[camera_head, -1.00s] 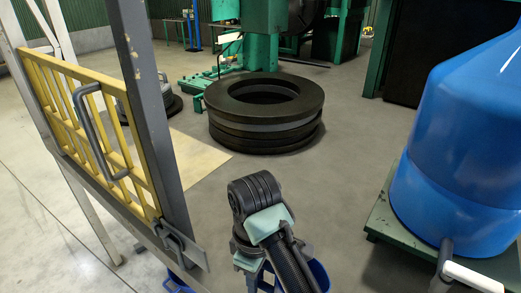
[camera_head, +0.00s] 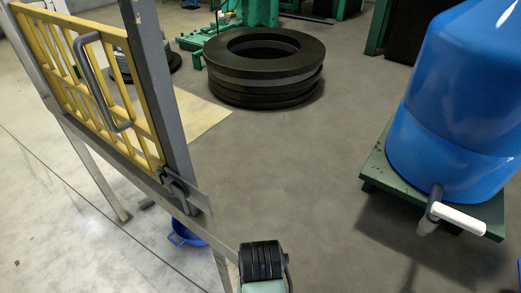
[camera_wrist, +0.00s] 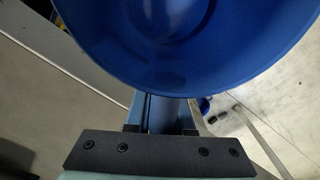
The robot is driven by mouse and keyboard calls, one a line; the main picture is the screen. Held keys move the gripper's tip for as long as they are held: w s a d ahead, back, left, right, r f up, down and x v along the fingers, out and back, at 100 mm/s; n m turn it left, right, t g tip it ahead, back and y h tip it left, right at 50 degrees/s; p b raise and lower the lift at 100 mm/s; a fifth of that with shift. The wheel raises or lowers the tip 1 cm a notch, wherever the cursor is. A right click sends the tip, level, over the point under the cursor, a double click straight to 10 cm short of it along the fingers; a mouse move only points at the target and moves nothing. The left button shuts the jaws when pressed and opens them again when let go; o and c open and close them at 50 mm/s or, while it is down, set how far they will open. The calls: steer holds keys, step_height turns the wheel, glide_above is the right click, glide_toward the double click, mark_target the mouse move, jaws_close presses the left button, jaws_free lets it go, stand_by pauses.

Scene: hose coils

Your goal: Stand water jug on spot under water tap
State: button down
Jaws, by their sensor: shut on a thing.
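A blue water jug (camera_wrist: 180,50) fills the top of the wrist view, its wide round rim facing the camera. My gripper (camera_wrist: 163,118) is shut on its blue handle (camera_wrist: 167,112). In the head view only part of my arm shows at the bottom; gripper and jug are out of frame. The water tap (camera_head: 433,208), grey with a white lever (camera_head: 458,217), sticks out low on the front of a big blue tank (camera_head: 455,120) at right. No marked spot under the tap can be made out; the floor there is shadowed.
The tank stands on a green platform (camera_head: 374,176). A yellow gate (camera_head: 75,75) with grey posts stands at left, a blue bowl-like container (camera_head: 186,236) on the floor below it. Stacked black tyres (camera_head: 265,65) lie behind. The floor (camera_head: 310,170) between gate and platform is clear.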

step_height(320, 180, down, 6)
steer(key=b, duration=0.5)
steer(key=shift+f+b, duration=0.25)
steer(key=shift+b, duration=0.15)
steer(key=shift+w, duration=0.1)
steer(key=shift+d, duration=0.15)
